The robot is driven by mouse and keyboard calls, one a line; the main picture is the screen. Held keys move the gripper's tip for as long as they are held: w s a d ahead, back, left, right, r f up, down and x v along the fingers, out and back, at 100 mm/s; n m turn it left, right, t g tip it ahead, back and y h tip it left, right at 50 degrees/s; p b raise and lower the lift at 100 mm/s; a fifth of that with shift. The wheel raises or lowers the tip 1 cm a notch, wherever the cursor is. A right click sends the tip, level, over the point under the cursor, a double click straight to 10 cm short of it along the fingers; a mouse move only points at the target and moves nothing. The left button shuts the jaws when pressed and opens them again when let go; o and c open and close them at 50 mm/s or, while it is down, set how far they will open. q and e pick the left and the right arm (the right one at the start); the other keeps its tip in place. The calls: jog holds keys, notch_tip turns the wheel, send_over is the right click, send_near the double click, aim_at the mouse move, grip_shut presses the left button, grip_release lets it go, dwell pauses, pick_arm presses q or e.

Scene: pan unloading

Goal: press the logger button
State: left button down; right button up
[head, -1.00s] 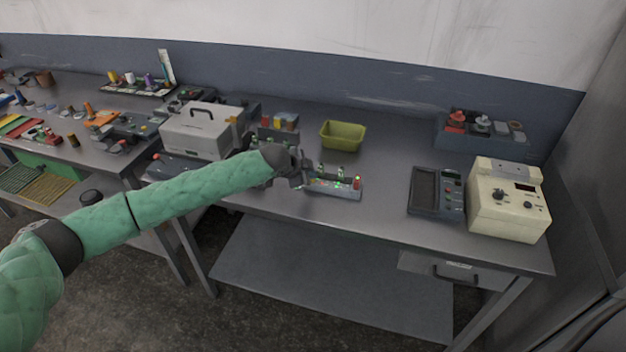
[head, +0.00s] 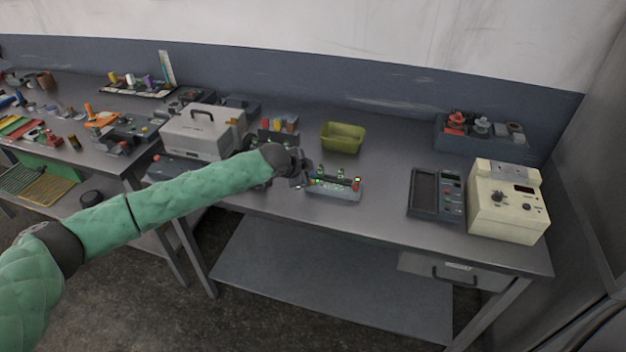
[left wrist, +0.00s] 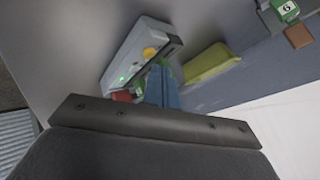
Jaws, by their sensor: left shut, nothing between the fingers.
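A small grey box with lit green lights, which looks like the logger (head: 335,193), sits near the front edge of the bench. A red part (head: 356,187) is at its right end. In the left wrist view the pale box (left wrist: 128,52) shows a round yellow button (left wrist: 150,52) and a small green light. My left gripper (head: 304,180) is at the left end of the box in the head view. Its blue fingers (left wrist: 162,85) are shut and empty, close to the box; I cannot tell whether they touch it. My right gripper is not in view.
A yellow-green bin (head: 343,138) stands behind the box. A grey case (head: 200,135) is to the left. A dark handheld meter (head: 437,194) and a cream instrument (head: 505,205) stand to the right. The bench between box and meter is clear.

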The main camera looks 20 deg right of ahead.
pick_arm(q)
jog(key=shift+r, duration=0.25)
notch_tip(320, 180, up, 6)
jog(key=p, duration=0.3)
dwell(0.6)
dwell(0.3)
